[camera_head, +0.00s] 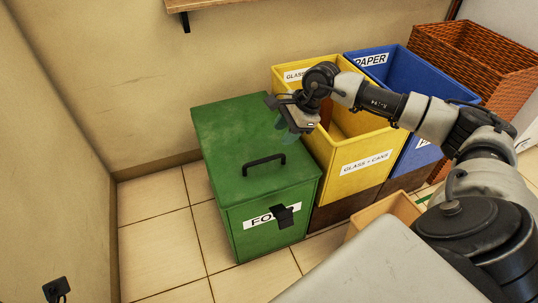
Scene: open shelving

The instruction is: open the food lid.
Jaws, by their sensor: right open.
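A green food bin (273,243) stands on the tiled floor against the wall, with a "FOOD" label on its front. Its green lid (225,130) lies closed on top. A black handle (263,165) stands on the lid near its front edge. My right gripper (285,127) is open and empty, above the right edge of the lid, behind and to the right of the handle and apart from it. My right arm comes in from the right, over the yellow bin. My left gripper is not in view.
Right of the food bin stand an open yellow glass and cans bin (360,168), an open blue paper bin (392,62) and a brown wicker basket (480,50). A wooden shelf (205,4) juts from the wall above. Floor left of the food bin is clear.

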